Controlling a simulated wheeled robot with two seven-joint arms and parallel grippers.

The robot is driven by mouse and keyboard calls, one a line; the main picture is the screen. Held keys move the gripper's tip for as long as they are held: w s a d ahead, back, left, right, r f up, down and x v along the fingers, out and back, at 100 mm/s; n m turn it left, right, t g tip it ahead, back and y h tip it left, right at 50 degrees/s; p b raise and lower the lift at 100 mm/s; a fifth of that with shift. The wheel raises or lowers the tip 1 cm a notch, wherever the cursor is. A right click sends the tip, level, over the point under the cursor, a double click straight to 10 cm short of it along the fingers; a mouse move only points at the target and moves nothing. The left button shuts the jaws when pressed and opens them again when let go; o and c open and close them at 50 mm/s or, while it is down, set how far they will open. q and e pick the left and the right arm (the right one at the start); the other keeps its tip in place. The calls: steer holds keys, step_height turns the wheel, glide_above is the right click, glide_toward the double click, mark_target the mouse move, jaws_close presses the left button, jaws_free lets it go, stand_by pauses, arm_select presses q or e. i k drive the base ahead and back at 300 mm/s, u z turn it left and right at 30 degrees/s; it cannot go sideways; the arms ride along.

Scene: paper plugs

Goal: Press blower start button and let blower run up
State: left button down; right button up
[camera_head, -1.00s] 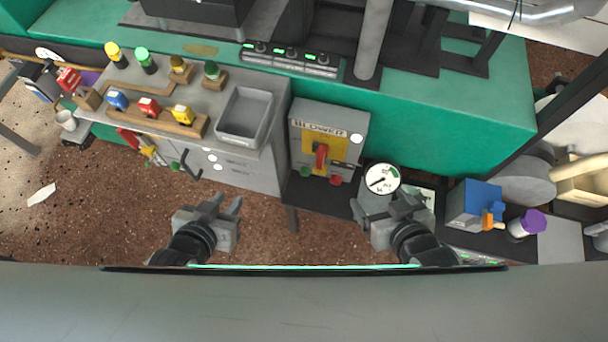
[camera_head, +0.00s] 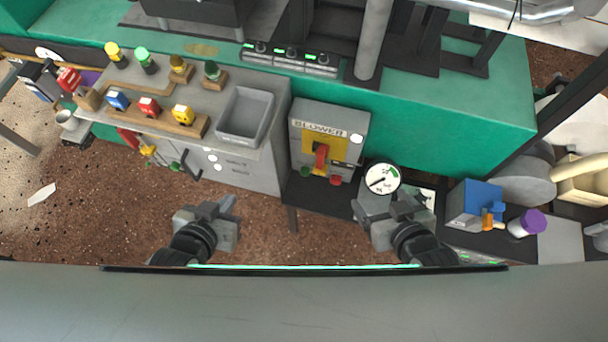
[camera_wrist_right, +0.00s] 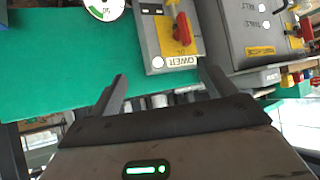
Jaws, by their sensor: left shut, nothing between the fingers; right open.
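The blower box (camera_head: 300,140), grey with a yellow panel and a "BLOWER" label, stands at the front of the green bench. It carries a red handle (camera_head: 321,155). A green button (camera_head: 305,171) and a red button (camera_head: 335,181) sit on its lower front edge. My left gripper (camera_head: 230,203) is shut and empty, in front of the grey cabinet, left of the box and apart from it. My right gripper (camera_head: 400,198) is open and empty, right of the box near the gauge. In the right wrist view the box (camera_wrist_right: 150,38) shows upside down beyond the open fingers (camera_wrist_right: 163,88).
A round white gauge (camera_head: 383,178) stands right of the box. A grey tray (camera_head: 246,113) and coloured plugs on wooden blocks (camera_head: 160,118) sit on the left counter. A blue box (camera_head: 470,203) and purple-topped container (camera_head: 530,224) are at right. Floor between my grippers is clear.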

mark_target(305, 171)
steer(key=u, duration=1.65)
steer(key=k, duration=0.65)
steer(key=z, duration=1.5)
